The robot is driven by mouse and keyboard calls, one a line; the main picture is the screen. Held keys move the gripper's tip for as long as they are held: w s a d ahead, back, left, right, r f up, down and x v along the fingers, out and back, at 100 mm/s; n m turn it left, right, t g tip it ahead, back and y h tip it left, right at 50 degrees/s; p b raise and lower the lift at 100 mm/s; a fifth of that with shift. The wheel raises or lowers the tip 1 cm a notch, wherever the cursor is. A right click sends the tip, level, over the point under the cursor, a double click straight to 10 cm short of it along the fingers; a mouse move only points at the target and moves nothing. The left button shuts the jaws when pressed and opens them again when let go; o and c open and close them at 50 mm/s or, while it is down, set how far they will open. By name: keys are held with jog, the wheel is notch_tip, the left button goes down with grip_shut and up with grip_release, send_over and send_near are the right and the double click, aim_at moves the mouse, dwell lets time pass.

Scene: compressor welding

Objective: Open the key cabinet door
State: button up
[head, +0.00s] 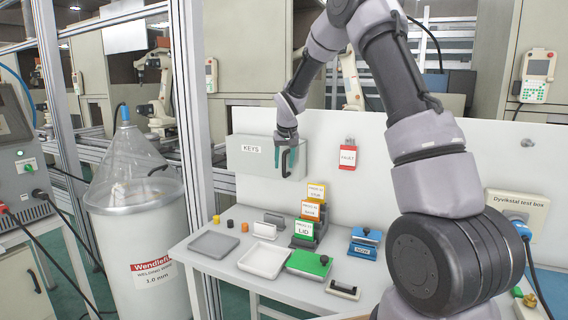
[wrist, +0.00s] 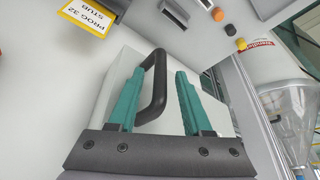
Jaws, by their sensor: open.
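The key cabinet (head: 262,158) is a grey box labelled KEYS, mounted on the white back panel above the table. Its door looks shut. A black handle (head: 287,162) is on the right part of its front. My gripper (head: 287,150) is at the handle, with teal fingers. In the wrist view, the cabinet (wrist: 112,78) fills the middle and the black handle (wrist: 155,85) stands between the two open fingers of my gripper (wrist: 160,85). The fingers are apart from each other, and I see no clear grip on the handle.
Below is a white table with a grey tray (head: 214,245), a white tray (head: 264,260), a green box (head: 309,263) and a blue block (head: 364,243). Program cards (head: 304,230) stand near the panel. A red-labelled tag (head: 347,155) hangs right of the cabinet. A wire drum (head: 140,235) stands left.

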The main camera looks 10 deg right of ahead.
jog(key=shift+f, duration=0.1)
grip_shut()
dwell(1.4)
